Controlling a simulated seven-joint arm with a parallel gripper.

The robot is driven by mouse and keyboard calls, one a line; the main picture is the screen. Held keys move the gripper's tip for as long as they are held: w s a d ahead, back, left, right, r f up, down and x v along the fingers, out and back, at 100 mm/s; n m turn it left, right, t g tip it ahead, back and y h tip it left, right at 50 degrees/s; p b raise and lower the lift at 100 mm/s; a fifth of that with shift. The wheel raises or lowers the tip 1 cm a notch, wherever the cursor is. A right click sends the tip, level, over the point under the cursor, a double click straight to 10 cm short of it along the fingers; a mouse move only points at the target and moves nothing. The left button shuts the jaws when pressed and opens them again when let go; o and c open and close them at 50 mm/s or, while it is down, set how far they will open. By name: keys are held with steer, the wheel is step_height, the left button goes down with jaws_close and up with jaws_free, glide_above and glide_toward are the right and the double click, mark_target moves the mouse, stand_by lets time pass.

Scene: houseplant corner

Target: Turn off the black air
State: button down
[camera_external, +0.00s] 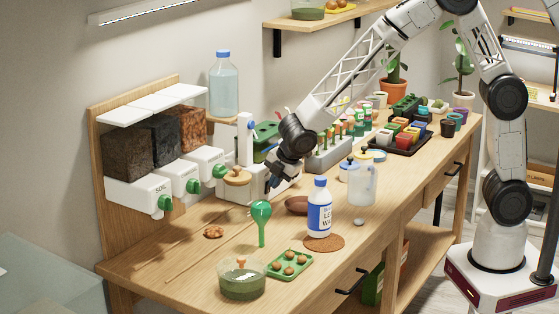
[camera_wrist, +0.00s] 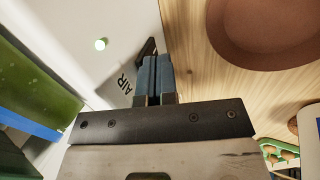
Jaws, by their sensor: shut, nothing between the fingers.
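The black air switch (camera_wrist: 147,47) shows in the wrist view as a small dark lever on a white housing (camera_wrist: 85,25), beside the printed word AIR. A small round pale-green light (camera_wrist: 101,44) shows on the same housing. My gripper (camera_wrist: 154,62) has its blue fingers together and empty, with the tips right at the switch. The fingers partly cover the switch, and I cannot tell whether they touch it. In the external view my gripper (camera_external: 269,184) points down at the white housing behind the bench's middle; the switch cannot be made out there.
A brown bowl (camera_external: 297,205) lies close to my gripper's right. A green scoop (camera_external: 261,222) stands in front, and a white bottle with a blue label (camera_external: 319,212) stands to the right. White dispensers (camera_external: 140,194) line the left.

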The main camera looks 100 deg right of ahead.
steer(key=shift+w+d+r, duration=0.1)
steer(key=shift+w+d, duration=0.15)
steer(key=shift+r, duration=0.15)
steer(key=shift+r, duration=0.6)
steer(key=shift+s+a, duration=0.15)
steer(key=shift+a, duration=0.05)
stand_by(0.4)
steer(key=v, duration=1.1)
steer(key=shift+s+a+r, duration=0.2)
steer(key=shift+s+a, duration=0.05)
steer(key=shift+s, duration=0.05)
stand_by(0.3)
